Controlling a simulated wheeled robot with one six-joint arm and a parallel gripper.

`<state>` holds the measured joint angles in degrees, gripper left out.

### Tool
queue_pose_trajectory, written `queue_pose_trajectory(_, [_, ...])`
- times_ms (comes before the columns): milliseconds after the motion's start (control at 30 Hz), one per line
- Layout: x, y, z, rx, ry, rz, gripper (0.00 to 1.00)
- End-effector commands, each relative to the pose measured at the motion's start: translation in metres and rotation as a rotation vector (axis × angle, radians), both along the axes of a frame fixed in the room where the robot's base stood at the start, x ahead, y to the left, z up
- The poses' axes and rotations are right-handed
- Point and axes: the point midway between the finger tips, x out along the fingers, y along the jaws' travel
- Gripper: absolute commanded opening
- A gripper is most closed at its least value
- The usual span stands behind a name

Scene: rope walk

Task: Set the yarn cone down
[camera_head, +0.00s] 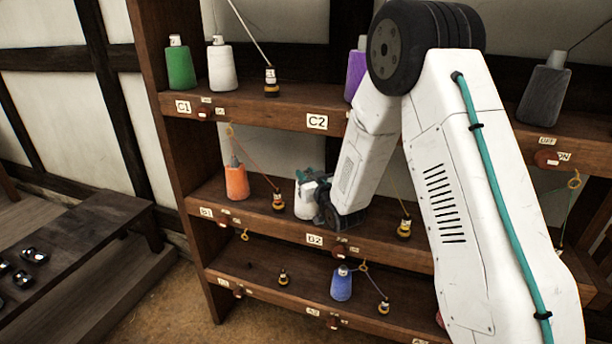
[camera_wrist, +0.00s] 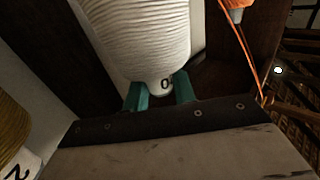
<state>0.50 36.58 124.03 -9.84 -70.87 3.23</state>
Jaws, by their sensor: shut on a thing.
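A white yarn cone (camera_head: 303,203) is upright at the middle shelf (camera_head: 258,218) of a wooden rack, above the B2 label (camera_head: 314,240). My gripper (camera_head: 312,184) is shut on the cone's narrow top. The wrist view shows the same white cone (camera_wrist: 140,38), its tip between my teal fingers (camera_wrist: 160,92). The cone's base is close to the shelf board; I cannot tell whether it touches. My arm hides part of the shelf to its right.
An orange cone (camera_head: 236,182) stands left of the white one, with a small spindle (camera_head: 278,201) between them. A yellow-brown cone (camera_wrist: 12,128) is at the left edge of the wrist view. Below, a blue cone (camera_head: 341,285) stands on the lower shelf. The upper shelf (camera_head: 240,104) holds green and white cones.

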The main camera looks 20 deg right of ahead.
Motion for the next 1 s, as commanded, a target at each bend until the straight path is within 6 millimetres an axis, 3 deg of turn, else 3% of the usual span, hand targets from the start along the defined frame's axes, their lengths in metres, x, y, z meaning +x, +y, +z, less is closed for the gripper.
queue_pose_trajectory(67, [0.0, 0.001, -0.002, 0.0, 0.0, 0.001, 0.0])
queue_pose_trajectory(100, [0.0, 0.001, -0.003, 0.0, 0.001, 0.001, 0.29])
queue_pose_trajectory(167, [0.0, 0.002, -0.003, 0.0, 0.0, 0.002, 0.46])
queue_pose_trajectory(200, [0.0, 0.002, -0.003, 0.0, 0.0, 0.002, 0.48])
queue_pose_trajectory(567, [-0.004, 0.002, 0.0, 0.0, 0.001, 0.004, 0.48])
queue_pose_trajectory(1000, [-0.089, -0.012, 0.0, 0.001, 0.002, 0.002, 0.48])
